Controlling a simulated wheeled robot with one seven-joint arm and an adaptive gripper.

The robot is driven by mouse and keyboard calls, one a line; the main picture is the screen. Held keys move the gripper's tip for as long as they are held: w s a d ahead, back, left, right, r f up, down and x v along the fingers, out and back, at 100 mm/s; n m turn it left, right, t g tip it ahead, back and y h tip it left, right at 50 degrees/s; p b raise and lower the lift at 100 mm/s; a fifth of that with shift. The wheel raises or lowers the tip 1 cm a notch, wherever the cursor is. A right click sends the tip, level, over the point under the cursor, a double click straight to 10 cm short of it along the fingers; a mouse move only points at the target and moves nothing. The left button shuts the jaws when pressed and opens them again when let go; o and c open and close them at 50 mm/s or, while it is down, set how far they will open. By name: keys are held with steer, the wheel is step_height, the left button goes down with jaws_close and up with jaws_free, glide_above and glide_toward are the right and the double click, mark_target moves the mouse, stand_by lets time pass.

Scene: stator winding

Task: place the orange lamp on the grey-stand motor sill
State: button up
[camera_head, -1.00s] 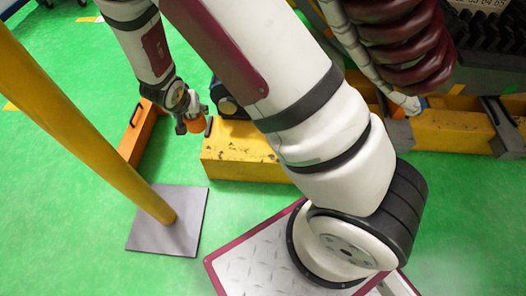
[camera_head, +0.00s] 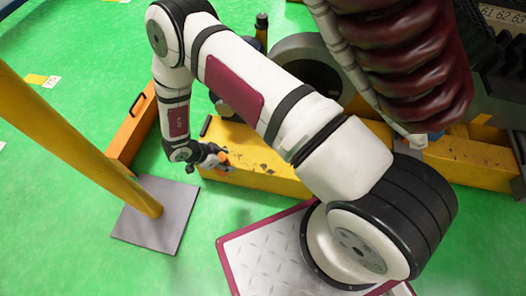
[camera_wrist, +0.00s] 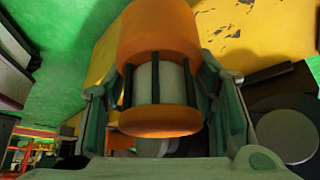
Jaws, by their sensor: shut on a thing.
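My gripper (camera_head: 218,160) is shut on the orange lamp (camera_head: 224,156), just at the near left end of a yellow sill (camera_head: 258,155). The wrist view shows the lamp (camera_wrist: 158,32) between both fingers, with an orange cap, a pale middle behind dark bars and an orange rim. The worn yellow sill (camera_wrist: 245,28) is behind it there. In the head view the lamp is small and partly covered by the gripper. Whether it touches the sill cannot be told.
A yellow pole on a grey square plate (camera_head: 180,205) stands left of my gripper. An orange beam with a black handle (camera_head: 133,130) lies behind the plate. More yellow sill (camera_head: 475,162) and a dark red coil (camera_head: 405,65) are at the right. Green floor is clear at the front left.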

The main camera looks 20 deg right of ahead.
steer(key=d+b, duration=0.1)
steer(key=d, duration=0.3)
steer(key=w+d+f+b, duration=0.1)
steer(key=d, duration=0.3)
steer(key=d+b, duration=0.1)
steer(key=d, duration=0.4)
steer(key=shift+w+d+f+b, duration=0.1)
steer(key=shift+w+f+b, duration=0.05)
steer(key=shift+w+b, duration=0.2)
steer(key=f+b, duration=0.1)
steer(key=f, duration=0.1)
steer(key=f+b, duration=0.1)
steer(key=shift+w+d+f+b, duration=0.1)
steer(key=shift+d+f+b, duration=0.2)
steer(key=shift+d+f, duration=0.1)
steer(key=shift+r, duration=0.15)
steer(key=o, duration=1.3)
